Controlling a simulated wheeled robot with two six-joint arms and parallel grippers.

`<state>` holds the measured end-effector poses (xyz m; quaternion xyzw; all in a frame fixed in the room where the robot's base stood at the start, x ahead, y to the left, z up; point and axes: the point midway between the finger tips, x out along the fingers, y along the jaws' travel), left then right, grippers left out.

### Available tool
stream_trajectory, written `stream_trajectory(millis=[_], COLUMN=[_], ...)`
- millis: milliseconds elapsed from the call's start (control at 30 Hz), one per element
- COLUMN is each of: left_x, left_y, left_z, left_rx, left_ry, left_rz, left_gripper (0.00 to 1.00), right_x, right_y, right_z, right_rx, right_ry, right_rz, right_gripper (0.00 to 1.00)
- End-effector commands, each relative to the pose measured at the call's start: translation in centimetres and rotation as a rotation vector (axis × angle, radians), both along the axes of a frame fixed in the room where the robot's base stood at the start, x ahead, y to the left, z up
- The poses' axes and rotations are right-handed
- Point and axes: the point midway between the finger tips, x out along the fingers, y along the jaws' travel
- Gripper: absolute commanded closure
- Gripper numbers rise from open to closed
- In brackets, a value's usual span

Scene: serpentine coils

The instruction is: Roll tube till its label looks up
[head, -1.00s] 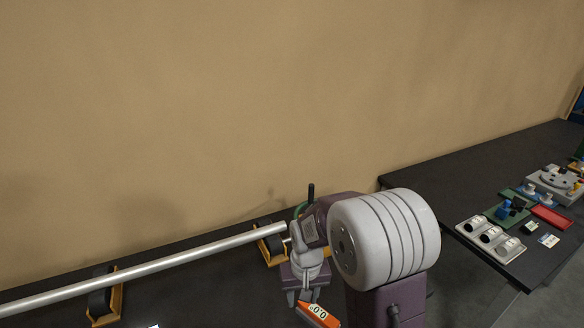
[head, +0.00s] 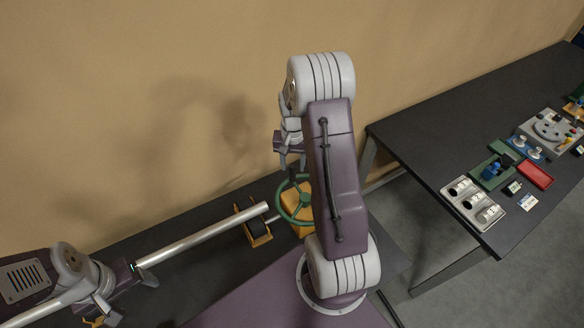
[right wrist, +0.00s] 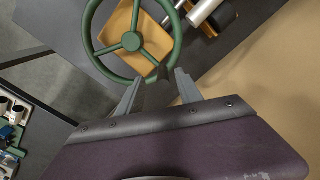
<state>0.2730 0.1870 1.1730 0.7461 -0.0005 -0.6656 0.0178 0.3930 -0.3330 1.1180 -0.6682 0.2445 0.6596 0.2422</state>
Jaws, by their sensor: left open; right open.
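The long silver tube (head: 205,234) lies along the dark bench, its right end by a roller support (head: 256,229). No label shows on the visible part of the tube. My left gripper (head: 147,277) is open at the tube, its arm and body covering part of it; whether it touches cannot be told. A green handwheel (head: 294,201) on an orange-tan block stands just beyond the tube's right end. My right gripper (head: 290,162) is open and empty above the wheel. In the right wrist view its fingers (right wrist: 158,88) are apart beside the wheel's rim (right wrist: 133,76), and the tube's end (right wrist: 203,12) shows.
A second dark table (head: 440,140) stands at the right with a grey three-hole block (head: 472,203), a red tray (head: 536,175) and other small parts. The tan wall (head: 150,90) rises behind the bench. A floor gap separates the tables.

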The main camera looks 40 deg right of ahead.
Motion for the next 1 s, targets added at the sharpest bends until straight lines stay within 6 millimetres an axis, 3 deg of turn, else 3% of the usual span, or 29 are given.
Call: stream_trajectory(millis=[233,567,733,1000], left_x=[0.0,0.0,0.0,0.0], left_y=[0.0,0.0,0.0,0.0], left_z=[1.6,1.6,1.6,1.6], left_rx=[0.0,0.0,0.0,0.0], left_ry=[-0.001,-0.001,-0.001,-0.001], left_rz=[0.0,0.0,0.0,0.0], left_gripper=[0.31,0.31,0.31,0.31], right_x=[0.0,0.1,0.1,0.2], right_y=[0.0,0.0,0.0,0.0], right_z=[-4.1,-5.1,-5.1,-5.1], right_rx=[0.001,-0.001,-0.001,-0.002], right_ry=[0.003,-0.001,-0.001,-0.004], right_rz=[0.001,0.001,0.001,0.001], right_gripper=[0.58,0.58,0.99,1.0])
